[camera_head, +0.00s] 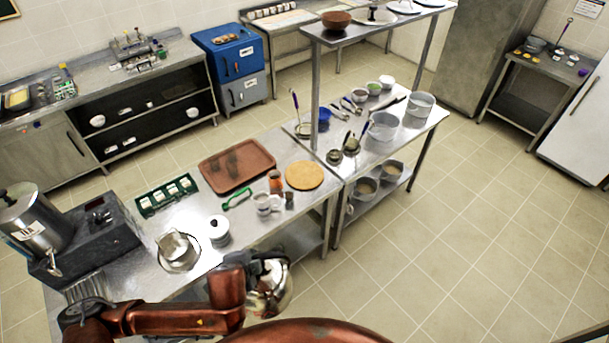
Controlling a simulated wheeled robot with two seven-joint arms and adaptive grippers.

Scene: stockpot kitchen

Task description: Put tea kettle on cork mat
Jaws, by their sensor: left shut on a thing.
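The cork mat (304,175) is a round tan disc lying flat on the steel counter, near its right end. Nothing stands on it. My left gripper (268,268) is in front of the counter's near edge, below the mat in the picture. It is shut on the shiny steel tea kettle (276,299), which hangs over the floor side, clear of the counter. The gripper and my copper arm hide part of the kettle. My right gripper is not in view.
Beside the mat stand an orange-brown shaker (275,182) and white mugs (263,204). A brown tray (238,165) lies behind them. A white lidded pot (218,231) stands nearer the kettle. A second table with pots (381,127) adjoins at right. Open floor lies right of the counter.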

